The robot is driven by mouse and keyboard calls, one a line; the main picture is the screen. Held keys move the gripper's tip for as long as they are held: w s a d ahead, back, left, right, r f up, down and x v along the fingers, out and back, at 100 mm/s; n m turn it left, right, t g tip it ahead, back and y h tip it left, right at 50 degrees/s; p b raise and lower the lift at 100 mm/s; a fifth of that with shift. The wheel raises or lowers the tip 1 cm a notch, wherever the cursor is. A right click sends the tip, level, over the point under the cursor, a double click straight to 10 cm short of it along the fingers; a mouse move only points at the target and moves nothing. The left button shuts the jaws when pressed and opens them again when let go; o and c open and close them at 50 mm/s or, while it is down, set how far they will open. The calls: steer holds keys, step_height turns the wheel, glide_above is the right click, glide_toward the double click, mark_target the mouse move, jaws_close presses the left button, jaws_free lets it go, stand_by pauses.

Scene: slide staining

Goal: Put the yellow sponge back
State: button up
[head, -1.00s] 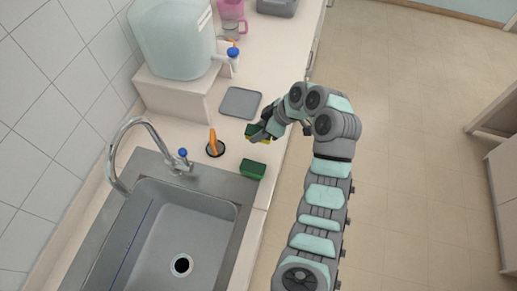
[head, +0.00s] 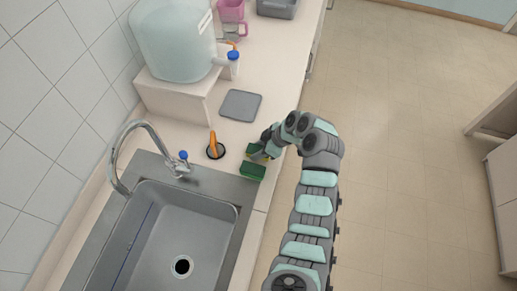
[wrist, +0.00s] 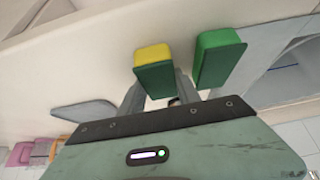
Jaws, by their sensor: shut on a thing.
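The yellow sponge (wrist: 153,54), with a dark green scouring side, is between the two fingers of my gripper (wrist: 157,84) in the wrist view. My gripper is shut on it. In the head view my gripper (head: 262,155) is over the counter near its front edge, and the held sponge (head: 253,149) shows mostly its green side. A green sponge (head: 252,171) lies on the counter beside the sink; it also shows right of the yellow one in the wrist view (wrist: 218,56). A narrow gap separates the two sponges. Whether the yellow sponge touches the counter is unclear.
The sink (head: 205,225) with its faucet (head: 118,160) is on the near left. An orange-handled tool (head: 213,140) stands in a dark round holder. A grey mat (head: 240,104) lies behind, near a large water container (head: 172,40) on a block. Counter between mat and sponges is clear.

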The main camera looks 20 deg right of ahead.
steer(key=o, duration=1.3)
steer(key=b+v, duration=0.1)
steer(key=v, duration=1.1)
steer(key=shift+r, duration=0.1)
